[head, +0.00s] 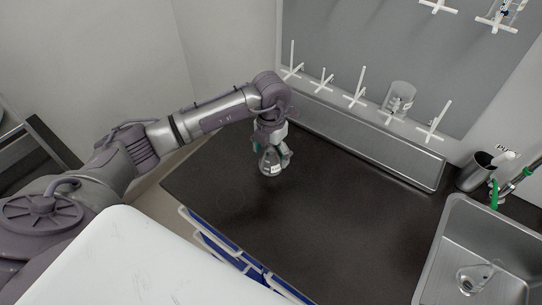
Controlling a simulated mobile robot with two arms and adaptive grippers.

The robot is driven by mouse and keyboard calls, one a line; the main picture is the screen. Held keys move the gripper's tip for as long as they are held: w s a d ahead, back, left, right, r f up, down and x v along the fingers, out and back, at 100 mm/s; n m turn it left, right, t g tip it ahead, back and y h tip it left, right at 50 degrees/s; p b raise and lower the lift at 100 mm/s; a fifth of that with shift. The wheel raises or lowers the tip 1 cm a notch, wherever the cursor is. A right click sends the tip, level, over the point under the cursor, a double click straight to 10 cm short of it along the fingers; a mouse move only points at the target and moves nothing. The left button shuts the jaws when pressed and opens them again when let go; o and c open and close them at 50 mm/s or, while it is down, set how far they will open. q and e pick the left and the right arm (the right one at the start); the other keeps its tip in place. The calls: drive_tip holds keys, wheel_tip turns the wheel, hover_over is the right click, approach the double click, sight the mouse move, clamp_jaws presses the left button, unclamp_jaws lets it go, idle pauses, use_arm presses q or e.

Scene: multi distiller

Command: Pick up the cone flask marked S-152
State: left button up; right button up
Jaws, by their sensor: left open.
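A clear cone flask (270,167) with a pale label stands on the dark worktop (300,225) near its back left part. The label is too small to read, so I cannot tell whether it says S-152. My left gripper (273,151) points down over this flask, with its fingers around or beside the upper part. The fingers are open, and they partly hide the flask's neck. Whether they touch the glass is not clear. My right gripper is not in view.
A glass vessel (398,98) hangs on a white-pegged wall rack (375,75). A steel sink (450,248) at the right holds another piece of glassware (474,278). A metal cup (476,172) stands behind the sink. The worktop's middle is clear.

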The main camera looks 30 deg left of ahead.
use_arm(q)
drive_tip(key=c, duration=1.4)
drive_tip(key=shift+r, duration=0.15)
